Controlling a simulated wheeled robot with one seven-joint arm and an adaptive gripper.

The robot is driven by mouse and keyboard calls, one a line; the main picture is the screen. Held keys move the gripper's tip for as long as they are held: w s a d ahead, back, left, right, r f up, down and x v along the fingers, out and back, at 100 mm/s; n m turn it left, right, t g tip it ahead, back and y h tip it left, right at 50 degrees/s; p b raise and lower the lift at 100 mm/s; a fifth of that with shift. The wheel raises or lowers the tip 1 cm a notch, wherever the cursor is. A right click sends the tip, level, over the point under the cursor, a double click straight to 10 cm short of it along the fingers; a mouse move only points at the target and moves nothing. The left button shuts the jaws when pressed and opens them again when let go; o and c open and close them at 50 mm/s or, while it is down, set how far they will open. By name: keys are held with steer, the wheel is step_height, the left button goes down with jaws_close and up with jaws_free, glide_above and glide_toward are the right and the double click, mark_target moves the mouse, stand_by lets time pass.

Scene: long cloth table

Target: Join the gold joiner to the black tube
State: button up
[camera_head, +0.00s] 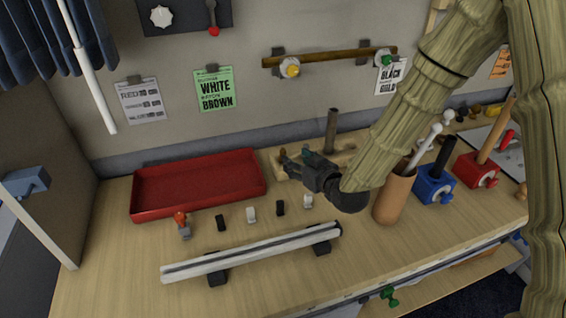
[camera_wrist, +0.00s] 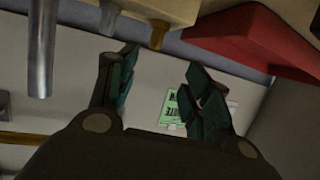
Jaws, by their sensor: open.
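My gripper (camera_head: 294,158) is open and empty in front of the back wall, over a pale wooden block (camera_head: 344,157). In the wrist view my gripper (camera_wrist: 160,75) shows two teal fingers spread apart. A gold-brown peg (camera_wrist: 157,36) stands out of the wooden block there, beyond the fingers and apart from them; it looks like the gold joiner. In the head view my gripper and arm hide part of this block.
A dark grey tube (camera_head: 332,130) stands upright at the wooden block. A red tray (camera_head: 198,188) lies left. A brown cup (camera_head: 394,196) with white rods and a red holder (camera_head: 474,173) stand right. A long pale rail (camera_head: 250,253) lies in front, near several small pieces.

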mark_target(285, 153)
steer(key=x, duration=0.3)
steer(key=f+x, duration=0.1)
steer(key=x, duration=0.2)
steer(key=shift+d+p, duration=0.2)
steer(key=shift+p, duration=0.2)
steer(key=shift+p+x, duration=0.5)
steer(key=shift+x, duration=0.3)
steer(key=shift+d+p+x, duration=0.2)
steer(key=shift+p+x, duration=0.45)
steer(key=shift+x, duration=1.35)
steer(key=shift+w, duration=0.15)
steer(key=c, duration=1.1)
